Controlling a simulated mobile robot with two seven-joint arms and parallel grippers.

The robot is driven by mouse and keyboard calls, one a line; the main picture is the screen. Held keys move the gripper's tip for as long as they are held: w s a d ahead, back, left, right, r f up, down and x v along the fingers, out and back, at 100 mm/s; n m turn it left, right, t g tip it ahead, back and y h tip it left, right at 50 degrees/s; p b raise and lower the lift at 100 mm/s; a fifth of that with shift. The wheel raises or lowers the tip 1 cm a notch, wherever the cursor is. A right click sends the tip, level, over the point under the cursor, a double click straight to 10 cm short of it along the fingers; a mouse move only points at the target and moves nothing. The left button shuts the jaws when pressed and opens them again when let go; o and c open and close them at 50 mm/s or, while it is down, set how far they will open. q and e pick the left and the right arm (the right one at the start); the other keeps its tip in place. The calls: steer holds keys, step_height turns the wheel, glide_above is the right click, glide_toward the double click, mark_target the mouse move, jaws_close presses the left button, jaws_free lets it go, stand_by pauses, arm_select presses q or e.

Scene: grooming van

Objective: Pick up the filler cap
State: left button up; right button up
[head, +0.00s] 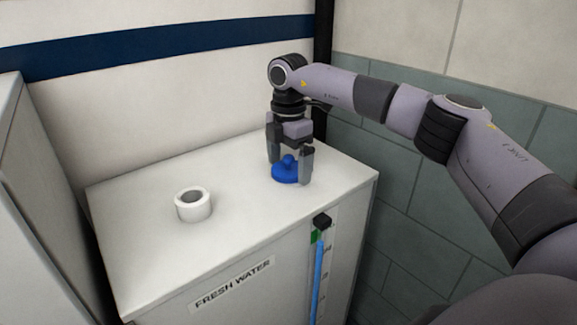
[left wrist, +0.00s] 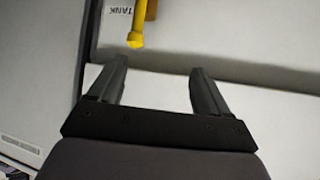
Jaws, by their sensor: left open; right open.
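The blue filler cap (head: 287,171) has a knob on top and rests on the white top of the fresh water tank (head: 135,233), toward its right side. My right gripper (head: 290,164) points down over the cap. Its fingers are open, one on each side of the knob; I cannot tell whether they touch it. My left gripper (left wrist: 158,85) shows only in the left wrist view, open, with nothing between its fingers.
A white filler neck (head: 193,205) with an open hole stands on the tank top, left of the cap. A blue level gauge (head: 319,270) runs down the tank front. A wall stands behind, and a pale cabinet (head: 40,200) at left. A yellow part (left wrist: 137,25) lies beyond my left fingers.

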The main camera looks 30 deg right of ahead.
steer(key=c, duration=0.9)
steer(key=shift+r, duration=0.15)
